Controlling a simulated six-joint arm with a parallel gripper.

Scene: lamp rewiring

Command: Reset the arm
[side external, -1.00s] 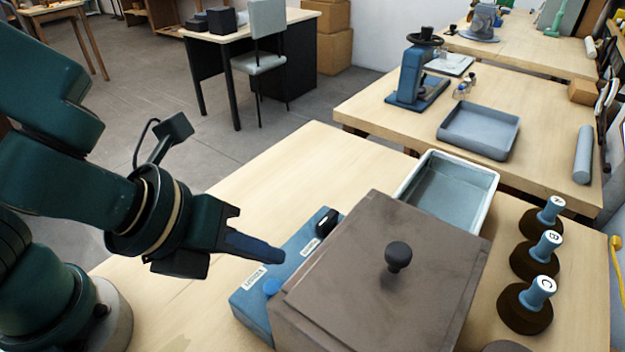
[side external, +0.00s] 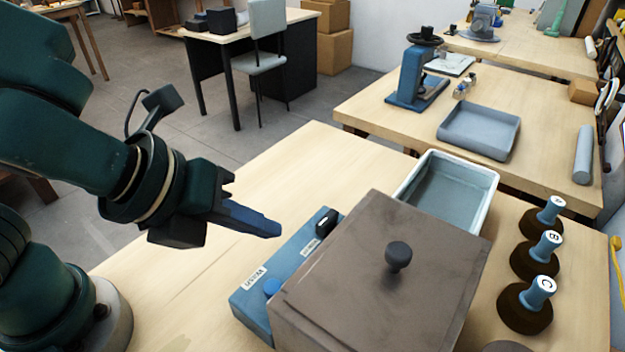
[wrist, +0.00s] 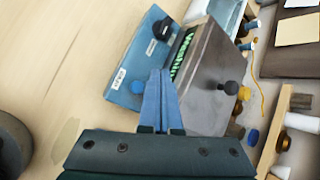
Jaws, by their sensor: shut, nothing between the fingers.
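My gripper (side external: 262,230) is shut and empty, its blue fingers pressed together. It hangs in the air to the left of the brown box and above the near edge of the blue switch panel (side external: 248,299). In the wrist view the shut fingers (wrist: 159,90) point toward the panel (wrist: 124,90) and the box (wrist: 208,92). The panel carries a black knob, a round blue button and white labels. The brown box (side external: 345,285) has a flat lid with a dark round knob (side external: 398,256).
A white-rimmed tray (side external: 447,192) stands behind the box. Several dark round bases with blue lettered handles (side external: 533,290) stand at the right. The bench top left of the panel is clear. A second bench with a blue press (side external: 412,75) lies beyond.

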